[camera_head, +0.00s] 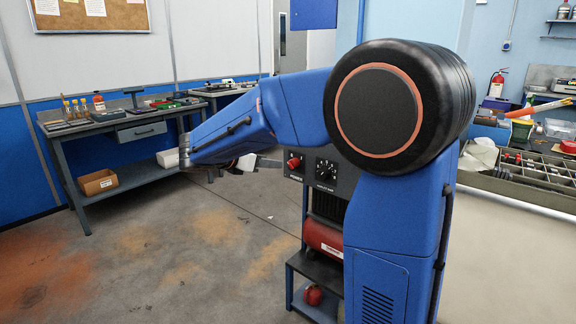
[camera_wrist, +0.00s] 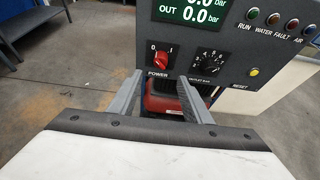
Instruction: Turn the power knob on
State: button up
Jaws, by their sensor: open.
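The red power knob (camera_wrist: 161,61) sits on a dark grey control panel (camera_wrist: 225,75) in the wrist view, with 0 and 1 above it and POWER below. I cannot tell for sure which mark it points to. It also shows in the head view (camera_head: 294,163). My gripper (camera_wrist: 160,77) is open and empty. Its two fingers point at the panel, with the tips just below and to either side of the knob; no contact shows. In the head view, my gripper is small and partly hidden by my arm.
Right of the knob is a black outlet dial (camera_wrist: 209,63), with a yellow reset button (camera_wrist: 254,72) beyond it. A display (camera_wrist: 190,10) reads 0.0 bar. Below the panel is a red tank (camera_head: 323,236). A workbench (camera_head: 115,125) stands at left; the floor between is clear.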

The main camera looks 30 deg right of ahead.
aim_at(290, 164)
jog(key=x, duration=1.2)
jog(key=shift+s, duration=0.1)
jog(key=shift+c, duration=0.4)
jog(key=c, duration=1)
